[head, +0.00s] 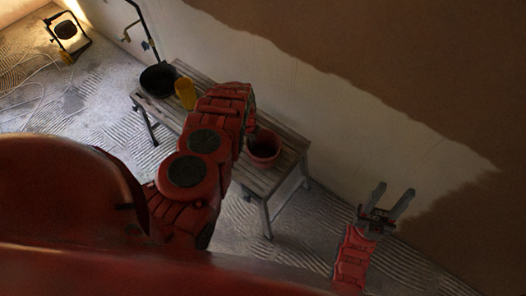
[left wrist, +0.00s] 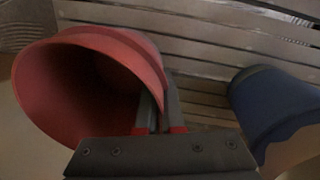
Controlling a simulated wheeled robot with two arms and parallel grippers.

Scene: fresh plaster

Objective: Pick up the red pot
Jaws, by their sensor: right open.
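The red pot (head: 264,148) stands on the slatted wooden bench (head: 262,181), toward its right end. In the left wrist view the pot (left wrist: 75,85) fills the left side, its open mouth facing the camera. My left gripper (left wrist: 160,108) has its fingers close together, one on each side of the pot's wall at the rim. In the head view my left arm hides most of that gripper beside the pot. My right gripper (head: 387,201) is open and empty, to the right of the bench.
A black bucket (head: 158,80) and a yellow object (head: 186,93) are toward the bench's left end. A blue object (left wrist: 275,105) is right of the gripper in the left wrist view. The wall runs behind the bench. A work lamp (head: 67,30) stands far left.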

